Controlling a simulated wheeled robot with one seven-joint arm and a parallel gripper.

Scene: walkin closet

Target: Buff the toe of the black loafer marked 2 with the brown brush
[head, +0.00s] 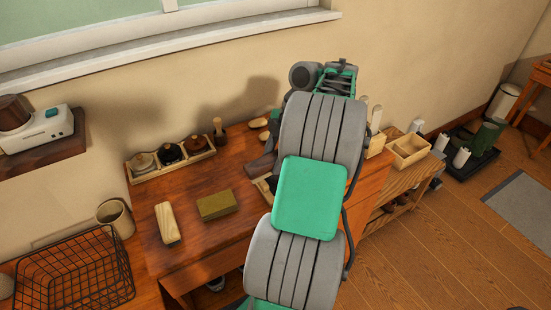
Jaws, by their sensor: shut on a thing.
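My arm rises through the middle of the head view and covers much of the wooden workbench (190,250). My gripper is hidden behind the arm links, so its jaws and anything in them do not show. I cannot make out the black loafer marked 2 or its toe. A dark grey shape (262,166) shows just left of my arm, over a pale wooden edge; I cannot tell what it is. I cannot identify the brown brush. A pale wooden block-shaped piece (167,222) and an olive-brown block (216,205) lie on the bench left of my arm.
A wooden rack with round pots (171,157) stands along the wall. A black wire basket (75,275) and a beige cup (114,217) are at left. A wooden box (410,150) is right of my arm. The bench's front left is fairly clear.

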